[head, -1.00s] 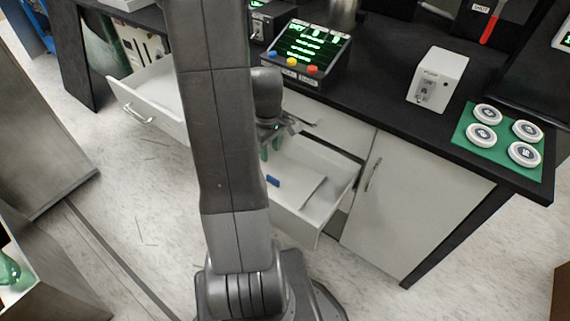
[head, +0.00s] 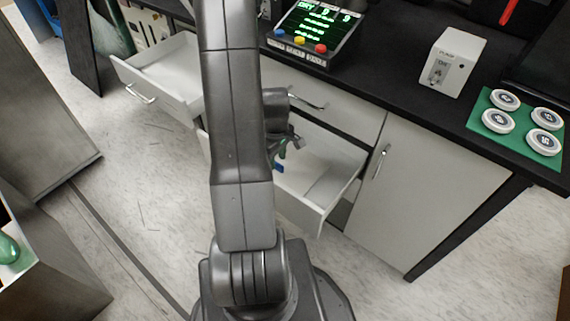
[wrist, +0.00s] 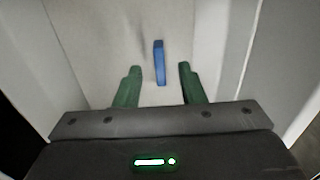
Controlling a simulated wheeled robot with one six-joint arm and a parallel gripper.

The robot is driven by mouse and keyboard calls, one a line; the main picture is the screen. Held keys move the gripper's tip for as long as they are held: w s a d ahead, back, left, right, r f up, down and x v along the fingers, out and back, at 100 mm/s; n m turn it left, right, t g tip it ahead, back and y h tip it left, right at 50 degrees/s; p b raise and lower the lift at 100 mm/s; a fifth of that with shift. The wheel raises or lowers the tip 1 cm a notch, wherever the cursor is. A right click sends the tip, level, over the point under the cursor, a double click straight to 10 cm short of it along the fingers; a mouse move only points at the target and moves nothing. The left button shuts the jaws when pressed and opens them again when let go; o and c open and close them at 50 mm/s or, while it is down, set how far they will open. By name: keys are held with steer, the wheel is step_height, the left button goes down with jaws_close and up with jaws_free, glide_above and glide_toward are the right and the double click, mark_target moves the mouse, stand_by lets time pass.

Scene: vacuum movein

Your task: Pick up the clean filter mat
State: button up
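A blue tab (wrist: 159,62) stands up from the pale floor of the open lower drawer in the wrist view. It appears to belong to the white filter mat, a flat sheet (head: 318,186) lying in that drawer; its outline is hard to tell from the white drawer. My gripper (wrist: 159,70) has two green fingers spread apart, with the tab showing between and just beyond their tips. No finger visibly touches it. In the head view, my gripper (head: 281,154) is low over the drawer, and my arm hides part of both.
The lower drawer's walls (head: 345,199) rise around my gripper. Another open drawer (head: 165,75) is at the left. The black counter above carries a button panel (head: 312,35), a white box (head: 446,62) and a green mat (head: 485,122) with several round white discs.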

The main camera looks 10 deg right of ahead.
step_height(320, 180, down, 2)
steer(key=shift+f, duration=0.25)
jaws_close()
steer(key=shift+r, duration=0.15)
